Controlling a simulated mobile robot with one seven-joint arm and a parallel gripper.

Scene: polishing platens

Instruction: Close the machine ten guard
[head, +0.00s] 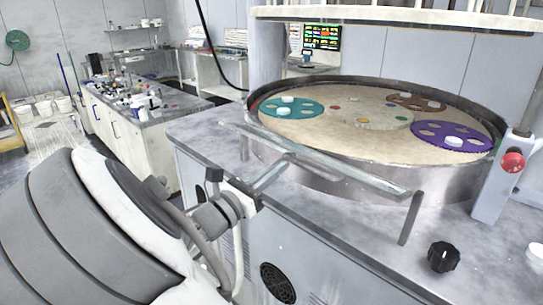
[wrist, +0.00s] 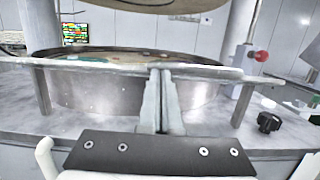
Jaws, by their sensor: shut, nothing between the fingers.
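The guard is a long clear panel (head: 345,172) with pale edges, lying nearly flat along the front of the round polishing machine (head: 330,165). A grey post (head: 410,220) stands under its right end. In the wrist view the guard (wrist: 215,72) is seen almost edge-on, spanning the picture between two posts. My gripper (head: 286,160) reaches to the guard's near edge, left of its middle in the head view. In the wrist view the fingertips (wrist: 161,74) are together and overlap the guard's edge. I cannot tell whether they touch it. No machine number is legible.
Purple (head: 452,136), teal (head: 292,107) and brown (head: 414,102) carriers lie on the beige platen. A red button (head: 513,162) is on a column at right, with a black knob (head: 443,257) on the counter. A large plate (head: 400,15) hangs above. A bench (head: 150,120) stands at left.

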